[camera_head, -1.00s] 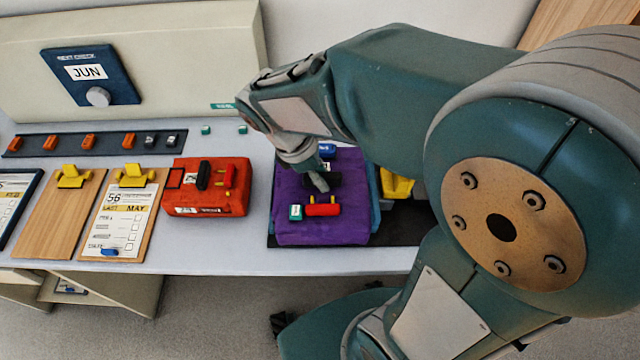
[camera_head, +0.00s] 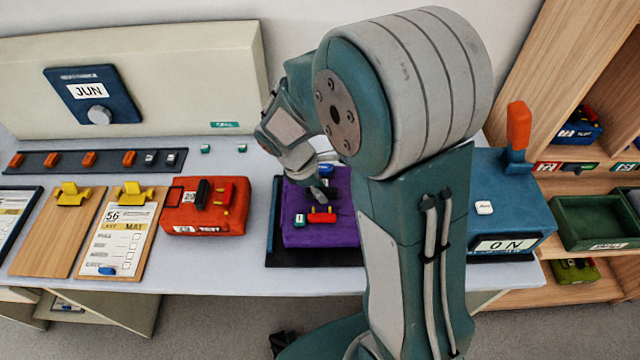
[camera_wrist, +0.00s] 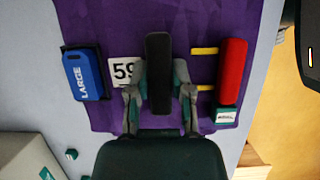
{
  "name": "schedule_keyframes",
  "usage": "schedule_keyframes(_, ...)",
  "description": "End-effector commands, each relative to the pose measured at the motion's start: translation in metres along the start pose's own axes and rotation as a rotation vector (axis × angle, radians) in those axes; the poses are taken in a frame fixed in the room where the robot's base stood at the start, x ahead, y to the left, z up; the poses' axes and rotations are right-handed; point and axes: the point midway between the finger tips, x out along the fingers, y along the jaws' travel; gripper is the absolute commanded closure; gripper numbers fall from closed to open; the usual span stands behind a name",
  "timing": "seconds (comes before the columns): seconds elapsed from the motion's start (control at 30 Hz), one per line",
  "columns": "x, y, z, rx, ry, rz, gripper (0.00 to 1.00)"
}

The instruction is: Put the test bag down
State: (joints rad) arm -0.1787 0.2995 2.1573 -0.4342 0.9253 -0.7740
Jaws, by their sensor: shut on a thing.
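My gripper (camera_head: 320,183) is shut on the black handle (camera_wrist: 158,62) of a purple bag (camera_head: 320,232). In the wrist view the bag (camera_wrist: 215,20) carries a "59" label (camera_wrist: 122,71), a blue "LARGE" tag (camera_wrist: 84,76) and a red piece (camera_wrist: 232,72) beside two yellow straps. The bag lies flat and looks to rest on a black mat (camera_head: 290,257), though I cannot see its underside. My arm hides its right side. A separate red bag (camera_head: 205,212) with a black handle and "TEST" on its front label stands to the left.
Clipboards (camera_head: 125,232) lie left of the red bag. A dark strip (camera_head: 60,160) with orange and grey pieces runs behind them. A blue box (camera_head: 510,215) marked "ON", with an orange lever, stands right of my arm. Wooden shelves (camera_head: 570,290) hold a green tray (camera_head: 597,222).

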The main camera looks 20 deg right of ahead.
Motion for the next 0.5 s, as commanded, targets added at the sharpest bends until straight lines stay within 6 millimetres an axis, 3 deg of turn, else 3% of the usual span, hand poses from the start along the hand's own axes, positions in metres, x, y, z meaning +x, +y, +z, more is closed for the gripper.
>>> schedule_keyframes(0.4,0.0094,0.0009,-0.0046,0.0,0.001,0.004,1.0)
schedule_keyframes(0.43,0.0104,0.0002,-0.0048,0.0,0.0,0.002,0.63)
schedule_keyframes(0.5,0.0102,0.0002,-0.0048,0.0,0.0,0.002,0.37)
